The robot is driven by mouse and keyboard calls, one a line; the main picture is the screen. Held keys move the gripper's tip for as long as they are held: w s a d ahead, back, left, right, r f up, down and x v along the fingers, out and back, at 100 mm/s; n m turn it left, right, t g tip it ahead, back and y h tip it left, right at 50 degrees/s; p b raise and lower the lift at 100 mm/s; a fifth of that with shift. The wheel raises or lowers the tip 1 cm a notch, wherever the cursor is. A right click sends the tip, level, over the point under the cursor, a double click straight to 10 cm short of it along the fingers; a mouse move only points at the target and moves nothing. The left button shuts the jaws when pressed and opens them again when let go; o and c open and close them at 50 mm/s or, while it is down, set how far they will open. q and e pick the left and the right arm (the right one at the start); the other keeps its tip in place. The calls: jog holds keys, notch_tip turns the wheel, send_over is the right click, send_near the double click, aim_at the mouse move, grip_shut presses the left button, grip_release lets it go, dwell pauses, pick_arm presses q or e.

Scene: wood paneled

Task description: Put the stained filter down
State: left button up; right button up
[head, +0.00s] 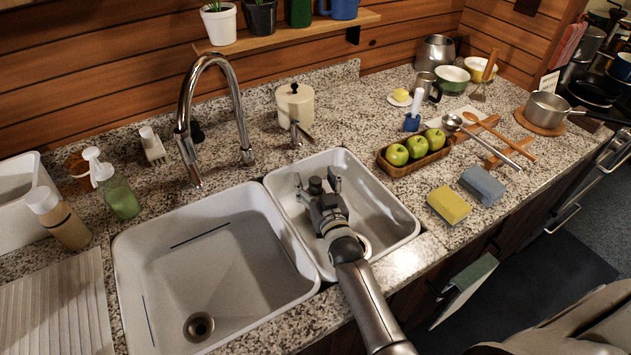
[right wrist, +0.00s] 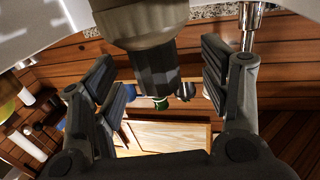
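My right gripper (head: 317,184) reaches into the small right sink basin (head: 395,204) from the front edge. Its two fingers are spread wide apart in the head view and in the right wrist view (right wrist: 164,90). A dark grey, knobbed piece (right wrist: 158,70) with a beige collar shows between the fingers, with gaps at both sides. I cannot tell whether it is the stained filter or part of my gripper. I make out no other thing that is clearly the filter. My left gripper is not in view.
The large left basin (head: 240,245) is empty. A chrome faucet (head: 183,120) rises behind the basins. To the right are a wooden tray (head: 388,168) of green apples, a yellow sponge (head: 448,204) and a blue-grey sponge (head: 483,186). Bare granite lies at the right front.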

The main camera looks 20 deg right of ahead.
jog(key=shift+s+f, duration=0.1)
jog(key=shift+f, duration=0.15)
jog(key=shift+r, duration=0.2)
jog(key=shift+r+p, duration=0.45)
jog(key=shift+p, duration=0.1)
jog(key=s+b, duration=0.1)
jog(key=s, duration=0.6)
jog(key=shift+s+a+b, duration=0.2)
jog(key=shift+a+b, duration=0.15)
jog(key=shift+a, duration=0.05)
